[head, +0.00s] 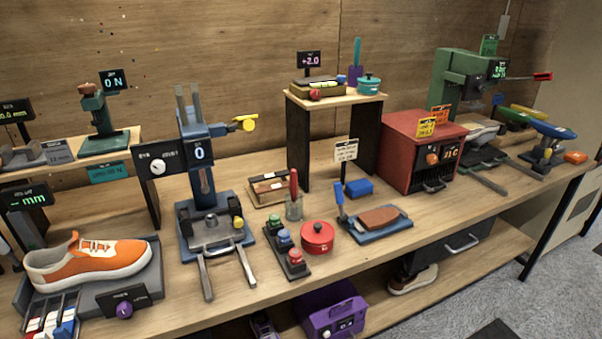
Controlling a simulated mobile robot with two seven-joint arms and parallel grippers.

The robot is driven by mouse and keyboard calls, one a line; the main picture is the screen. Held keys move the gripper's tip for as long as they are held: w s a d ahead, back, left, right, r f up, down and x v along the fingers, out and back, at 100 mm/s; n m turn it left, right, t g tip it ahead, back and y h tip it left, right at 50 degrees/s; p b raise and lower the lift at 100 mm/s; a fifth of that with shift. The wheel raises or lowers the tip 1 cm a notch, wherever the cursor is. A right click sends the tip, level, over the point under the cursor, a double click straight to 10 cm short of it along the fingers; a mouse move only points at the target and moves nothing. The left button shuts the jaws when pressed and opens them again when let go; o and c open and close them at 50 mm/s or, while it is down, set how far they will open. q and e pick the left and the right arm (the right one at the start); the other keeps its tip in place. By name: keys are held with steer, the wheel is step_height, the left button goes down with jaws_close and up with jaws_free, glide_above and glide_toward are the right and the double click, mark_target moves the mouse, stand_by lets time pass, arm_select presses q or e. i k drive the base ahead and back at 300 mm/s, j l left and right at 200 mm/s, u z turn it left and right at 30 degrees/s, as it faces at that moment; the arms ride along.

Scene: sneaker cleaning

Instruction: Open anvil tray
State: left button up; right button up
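No label that I can read names an anvil tray. A dark drawer (437,259) with a silver handle (461,243) is set under the front right of the bench top and looks shut. A blue press (203,185) with a "0" display stands left of centre; two silver bars (246,268) reach forward from its base. A shallow wooden tray (272,203) with brown and pale pieces lies open on the bench to the right of the press. I cannot tell which of these is the anvil tray. Neither of my grippers is in view.
An orange sneaker (92,262) rests on a grey stand at the left. A red pot (317,238), a board of coloured knobs (287,250) and a red oven (424,150) stand on the bench. A purple box (333,311) is below. The floor at lower right is mostly clear.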

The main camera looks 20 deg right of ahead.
mark_target(213, 231)
steer(key=i+l+z, duration=0.2)
steer(key=i, duration=0.3)
steer(key=k+l+u, duration=0.5)
steer(key=k+l, duration=0.4)
